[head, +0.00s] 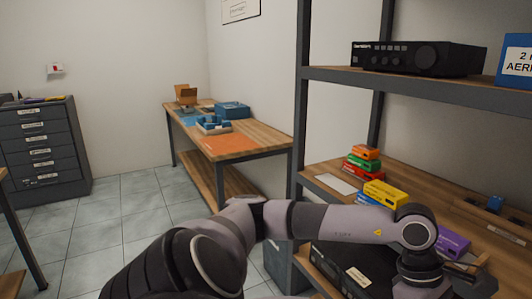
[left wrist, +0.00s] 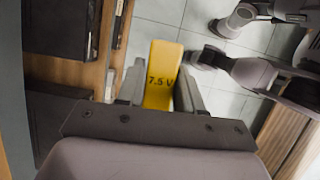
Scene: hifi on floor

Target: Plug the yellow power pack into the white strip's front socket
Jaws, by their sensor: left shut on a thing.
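The yellow power pack (left wrist: 161,75) is marked "7.5 V" and sits between the two fingers of my left gripper (left wrist: 160,90) in the left wrist view. The gripper is shut on it, and the pack's far end points away from the palm. In the head view my left wrist is at the lower right, over the lower shelf, and the pack cannot be made out there. A long tan strip-like piece with a blue block on it lies at the right of this shelf. I cannot tell whether it is the white strip. My right gripper is not in view.
The lower wooden shelf holds stacked coloured boxes (head: 362,162), a yellow box (head: 385,193) and a purple box (head: 453,243). A black hi-fi unit (head: 420,58) stands on the upper shelf. A dark shelf post (head: 300,110) stands left of the boxes. The tiled floor at left is clear.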

